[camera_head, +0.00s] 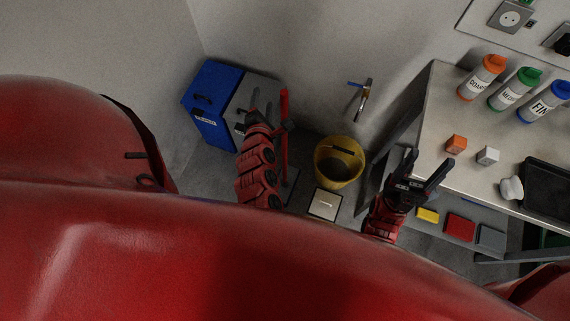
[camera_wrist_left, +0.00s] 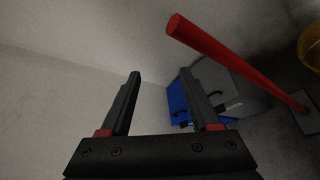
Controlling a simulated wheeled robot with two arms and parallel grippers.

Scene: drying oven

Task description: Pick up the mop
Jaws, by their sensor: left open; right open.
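The mop (camera_head: 284,106) has a red handle and stands near the wall, just right of my left gripper (camera_head: 262,103) in the head view. In the left wrist view the mop handle (camera_wrist_left: 236,66) runs slanting from upper middle to lower right, toward a grey flat piece on the floor. My left gripper (camera_wrist_left: 161,75) is open and empty, and the handle lies outside its fingers, to the right. The mop's lower end is partly hidden in the head view. My right gripper (camera_head: 431,160) is open and empty by the table's left edge.
A yellow bucket (camera_head: 338,175) stands right of the mop, with a pale square (camera_head: 325,204) before it. A blue and grey cabinet (camera_head: 208,122) stands left. The table (camera_head: 437,110) holds bottles (camera_head: 482,78), small blocks and a black tray. A tap (camera_head: 364,96) is on the wall.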

